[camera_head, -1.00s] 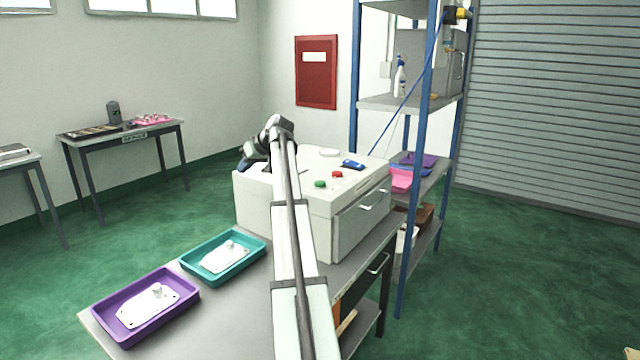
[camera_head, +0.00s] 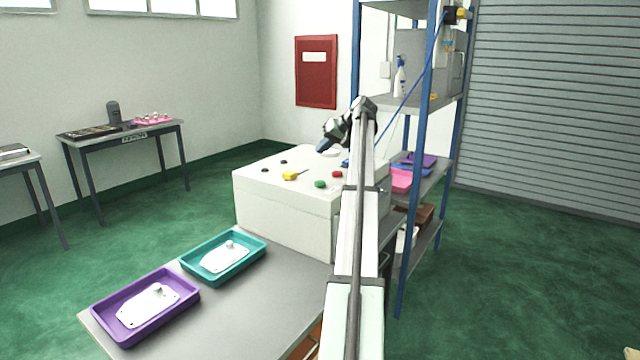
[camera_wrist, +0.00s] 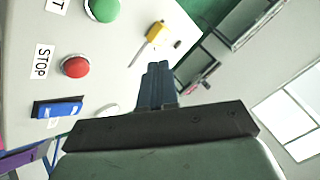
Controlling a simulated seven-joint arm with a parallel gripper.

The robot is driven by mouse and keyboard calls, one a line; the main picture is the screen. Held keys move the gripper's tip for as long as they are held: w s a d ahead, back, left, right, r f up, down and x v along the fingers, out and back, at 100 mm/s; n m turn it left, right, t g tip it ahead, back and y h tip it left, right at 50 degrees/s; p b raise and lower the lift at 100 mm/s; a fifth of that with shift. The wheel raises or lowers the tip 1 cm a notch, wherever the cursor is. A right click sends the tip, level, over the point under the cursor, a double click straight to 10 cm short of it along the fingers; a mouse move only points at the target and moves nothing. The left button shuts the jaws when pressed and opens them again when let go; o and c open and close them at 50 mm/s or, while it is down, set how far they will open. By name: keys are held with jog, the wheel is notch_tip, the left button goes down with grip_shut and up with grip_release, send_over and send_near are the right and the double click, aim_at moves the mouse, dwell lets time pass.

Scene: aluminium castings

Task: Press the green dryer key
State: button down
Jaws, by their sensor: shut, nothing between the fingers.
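The green key (camera_head: 320,184) is a round button on the top of the white dryer box (camera_head: 285,215), near its front edge. In the wrist view the green key (camera_wrist: 103,9) is at the top edge, with a partly cut-off label beside it. A red button (camera_wrist: 75,66) labelled STOP sits next to it; it also shows in the head view (camera_head: 337,174). My gripper (camera_head: 322,149) is over the rear part of the box, behind both buttons. In the wrist view my gripper (camera_wrist: 158,70) is shut and empty, apart from the green key.
A yellow item (camera_wrist: 155,31) with a thin rod and a blue item (camera_wrist: 58,108) are on the box top. A teal tray (camera_head: 224,257) and a purple tray (camera_head: 146,306) hold white castings on the table. A blue-post shelf (camera_head: 428,110) stands close at the right.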

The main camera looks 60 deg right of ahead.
aim_at(323, 182)
jog(key=shift+f, duration=0.1)
dwell(0.3)
jog(key=shift+f, duration=4.3)
jog(key=shift+f, duration=0.9)
jog(key=shift+r, duration=0.9)
jog(key=shift+r, duration=2.5)
